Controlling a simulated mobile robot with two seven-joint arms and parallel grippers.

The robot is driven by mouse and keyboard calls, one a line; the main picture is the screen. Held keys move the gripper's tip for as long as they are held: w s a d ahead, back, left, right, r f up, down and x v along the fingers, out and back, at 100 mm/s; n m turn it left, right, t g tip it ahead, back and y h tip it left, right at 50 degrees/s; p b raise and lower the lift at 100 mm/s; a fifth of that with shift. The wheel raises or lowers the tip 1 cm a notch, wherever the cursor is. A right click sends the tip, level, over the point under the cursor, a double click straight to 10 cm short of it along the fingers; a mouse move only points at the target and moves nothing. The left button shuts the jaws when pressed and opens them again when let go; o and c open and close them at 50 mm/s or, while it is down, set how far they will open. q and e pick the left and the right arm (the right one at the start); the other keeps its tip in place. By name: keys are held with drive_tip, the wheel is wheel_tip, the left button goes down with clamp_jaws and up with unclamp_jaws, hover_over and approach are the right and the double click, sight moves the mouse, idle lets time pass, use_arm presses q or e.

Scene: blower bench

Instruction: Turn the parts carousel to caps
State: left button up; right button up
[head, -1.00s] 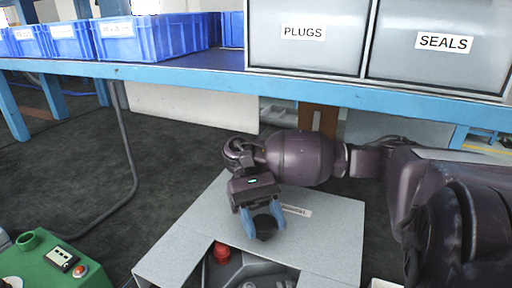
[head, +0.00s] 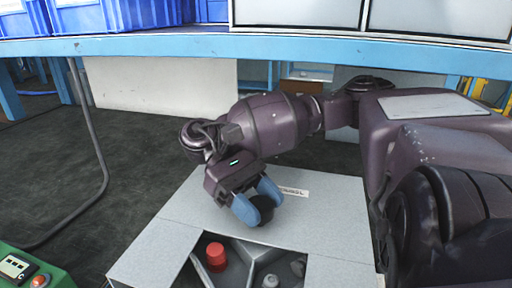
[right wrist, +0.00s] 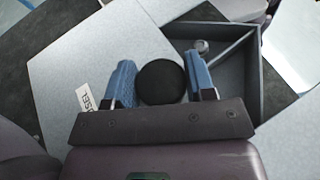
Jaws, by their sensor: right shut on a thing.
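The parts carousel (head: 180,240) is a grey box with an open cut-out in its top. Through the cut-out I see divided compartments, one with a red part (head: 215,256) and one with grey parts (head: 271,281). A round black knob (head: 262,212) stands on the top behind the opening. My right gripper (head: 257,203) is shut on the black knob, its blue fingers on either side. The right wrist view also shows the knob (right wrist: 161,82) between the fingers. A label (head: 293,191) lies beside it, partly hidden. My left gripper is not in view.
A blue-edged bench (head: 200,46) runs across behind the carousel, with blue bins (head: 142,14) and grey bins (head: 297,12) on it. A green box with a red button (head: 40,281) is at lower left. A dark cable (head: 93,150) hangs at left.

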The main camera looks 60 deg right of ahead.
drive_tip(key=shift+r, duration=0.15)
drive_tip(key=o, duration=1.3)
drive_tip(key=shift+c, duration=0.2)
